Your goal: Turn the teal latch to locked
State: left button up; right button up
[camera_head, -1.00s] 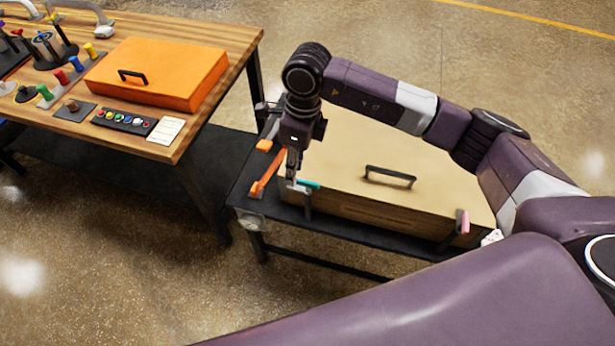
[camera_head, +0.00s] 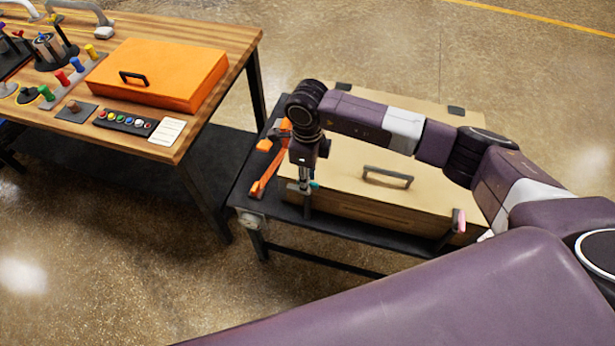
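The tan box (camera_head: 345,180) with a dark handle (camera_head: 388,177) lies on a low black table. The teal latch (camera_head: 315,185) is at the box's front left corner, on a dark upright post. Only a small teal end shows; my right gripper covers the rest. My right gripper (camera_head: 303,188) points down at the latch from above, against or very close to it. Whether its fingers are closed on the latch is too small to tell. A pink latch (camera_head: 460,221) is at the box's front right corner. My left gripper is not in view.
A wooden bench (camera_head: 215,55) at left holds an orange case (camera_head: 160,73) and several small parts. The floor between is clear.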

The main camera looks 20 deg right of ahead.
jog(key=shift+c, duration=0.7)
grip_shut()
jog(key=shift+m, duration=0.3)
jog(key=m+b, duration=0.1)
jog(key=m, duration=0.1)
jog(key=shift+m, duration=0.3)
jog(key=m+b, duration=0.1)
jog(key=m, duration=0.3)
jog(key=shift+m+b, duration=0.3)
jog(key=shift+b, duration=0.1)
jog(key=m+b, duration=0.1)
jog(key=m, duration=0.4)
jog(key=shift+m, duration=2.5)
jog(key=shift+r, duration=0.1)
